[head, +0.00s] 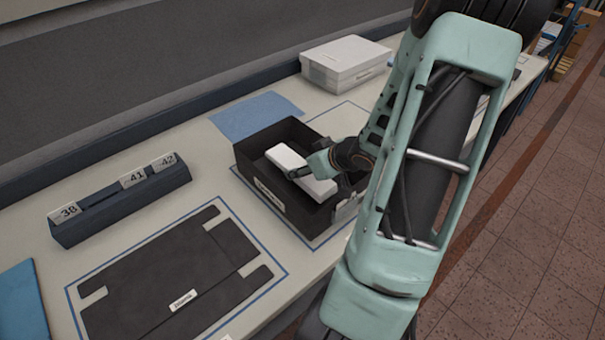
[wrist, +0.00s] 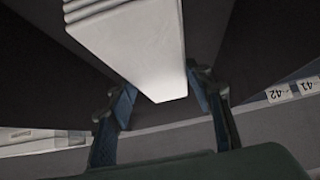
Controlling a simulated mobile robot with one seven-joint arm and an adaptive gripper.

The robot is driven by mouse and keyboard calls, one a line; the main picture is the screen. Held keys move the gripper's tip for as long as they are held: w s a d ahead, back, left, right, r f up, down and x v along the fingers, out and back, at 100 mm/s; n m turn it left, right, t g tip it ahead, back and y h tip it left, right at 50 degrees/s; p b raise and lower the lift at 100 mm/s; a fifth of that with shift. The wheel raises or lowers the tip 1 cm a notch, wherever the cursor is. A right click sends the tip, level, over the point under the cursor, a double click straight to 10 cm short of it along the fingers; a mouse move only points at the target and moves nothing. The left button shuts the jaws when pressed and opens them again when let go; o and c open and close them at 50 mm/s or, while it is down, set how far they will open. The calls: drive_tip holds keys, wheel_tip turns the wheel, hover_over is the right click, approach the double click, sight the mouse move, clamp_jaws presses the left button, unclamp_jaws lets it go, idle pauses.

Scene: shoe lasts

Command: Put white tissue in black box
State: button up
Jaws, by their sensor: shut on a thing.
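The white tissue is a white block-shaped stack (head: 287,157) with layered edges at one end. It also shows in the wrist view (wrist: 140,45), between the two fingers. My gripper (head: 305,172) is shut on it. In the wrist view my gripper (wrist: 160,100) has one finger on each side of the stack. The black box (head: 270,192) is open-topped and stands on the table. The tissue and my fingertips are within the box's opening. I cannot tell whether the tissue touches the box floor. My gripper and arm hide part of the box's right side.
A flat black folded box sheet (head: 165,285) lies front left. A dark holder (head: 110,210) with numbered tags stands behind it. Blue sheet (head: 258,115) lies behind the box. A closed white box (head: 345,62) stands at the back right.

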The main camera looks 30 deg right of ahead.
drive_tip(key=shift+f, duration=0.4)
drive_tip(key=shift+f, duration=0.15)
drive_tip(key=shift+f+b, duration=0.3)
drive_tip(key=shift+f, duration=0.1)
drive_tip(key=shift+f, duration=0.1)
drive_tip(key=o, duration=0.8)
